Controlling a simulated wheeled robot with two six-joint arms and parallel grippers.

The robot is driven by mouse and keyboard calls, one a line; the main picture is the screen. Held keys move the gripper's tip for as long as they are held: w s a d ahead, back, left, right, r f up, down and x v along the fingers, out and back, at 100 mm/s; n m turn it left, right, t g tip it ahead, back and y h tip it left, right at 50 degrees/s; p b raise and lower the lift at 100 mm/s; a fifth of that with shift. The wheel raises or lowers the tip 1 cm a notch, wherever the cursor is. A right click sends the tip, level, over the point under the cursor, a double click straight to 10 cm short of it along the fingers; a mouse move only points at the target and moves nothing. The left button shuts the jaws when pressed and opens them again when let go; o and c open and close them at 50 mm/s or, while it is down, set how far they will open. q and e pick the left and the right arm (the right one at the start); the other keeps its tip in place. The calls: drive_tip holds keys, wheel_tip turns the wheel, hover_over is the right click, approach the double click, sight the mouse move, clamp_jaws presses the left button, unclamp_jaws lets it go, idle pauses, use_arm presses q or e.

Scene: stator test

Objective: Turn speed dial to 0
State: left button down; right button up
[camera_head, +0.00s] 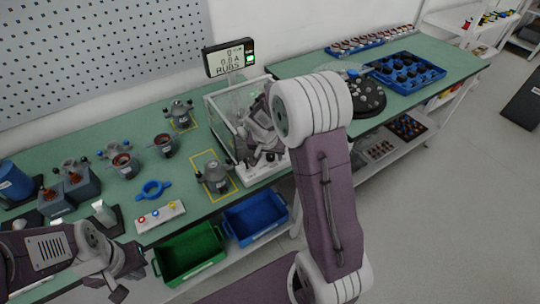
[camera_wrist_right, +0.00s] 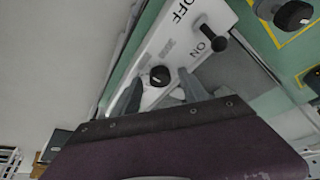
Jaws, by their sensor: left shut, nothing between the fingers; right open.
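The black speed dial (camera_wrist_right: 160,76) sits on the white sloped panel (camera_wrist_right: 178,45) in the right wrist view. A black-knobbed lever (camera_wrist_right: 214,40) stands beside it, near the printed words ON and OFF. My right gripper (camera_wrist_right: 160,92) is open, its grey fingertips close to the dial, one on each side; I cannot tell whether they touch it. In the head view my right gripper (camera_head: 262,128) is over the clear-walled test box (camera_head: 222,122), and the arm hides the dial. My left gripper (camera_head: 118,290) is shut and empty at the lower left.
A display (camera_head: 229,58) with a green light stands behind the box. Stators on fixtures (camera_head: 214,176) stand on the green bench, left of the box. Green (camera_head: 190,254) and blue (camera_head: 256,218) bins hang at the front edge. A round black rack (camera_head: 366,98) is to the right.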

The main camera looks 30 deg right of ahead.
drive_tip(key=shift+f, duration=0.15)
clamp_jaws()
